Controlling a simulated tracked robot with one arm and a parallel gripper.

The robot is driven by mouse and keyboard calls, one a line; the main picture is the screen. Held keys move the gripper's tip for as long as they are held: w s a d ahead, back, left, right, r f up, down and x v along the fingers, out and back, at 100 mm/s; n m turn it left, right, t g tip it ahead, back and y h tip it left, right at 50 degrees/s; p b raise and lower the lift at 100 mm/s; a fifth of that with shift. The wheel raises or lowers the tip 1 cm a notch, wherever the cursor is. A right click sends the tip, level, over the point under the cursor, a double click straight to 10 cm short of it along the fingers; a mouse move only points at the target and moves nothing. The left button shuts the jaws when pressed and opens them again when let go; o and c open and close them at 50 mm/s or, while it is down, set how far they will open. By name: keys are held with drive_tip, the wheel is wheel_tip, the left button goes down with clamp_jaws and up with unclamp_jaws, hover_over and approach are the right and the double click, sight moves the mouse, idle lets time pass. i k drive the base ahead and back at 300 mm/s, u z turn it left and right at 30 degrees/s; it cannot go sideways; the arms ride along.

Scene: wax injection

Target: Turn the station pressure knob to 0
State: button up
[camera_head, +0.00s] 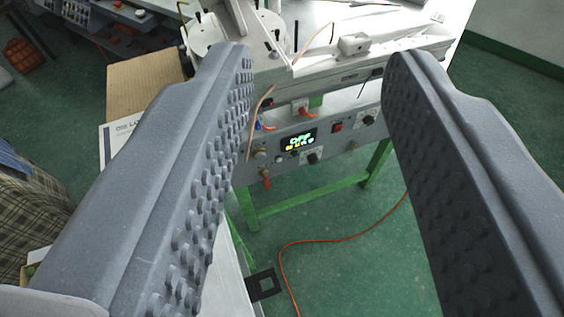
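The station's grey front panel (335,138) is in the middle of the camera_head view, below a white machine top. A lit display (299,140) on it shows green and yellow characters that seem to read "OFF". A black knob (314,157) sits just below the display, and another black knob (368,119) is at the panel's right. I cannot tell which one is the pressure knob, and their pointer positions are too small to read. My gripper (318,60) is wide open and empty. Its two grey studded fingers frame the panel from nearer the camera, apparently touching nothing.
A red-handled valve (266,180) hangs at the panel's lower left. A red switch (337,127) is near the display. Green stand legs (378,163) support the station. An orange cable (330,240) lies on the green floor. A cardboard box (145,80) is at the left.

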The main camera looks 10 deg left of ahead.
sight(313, 160)
drive_tip(key=u, duration=0.95)
drive_tip(key=k, duration=1.75)
drive_tip(key=z, duration=0.45)
drive_tip(key=i, duration=1.7)
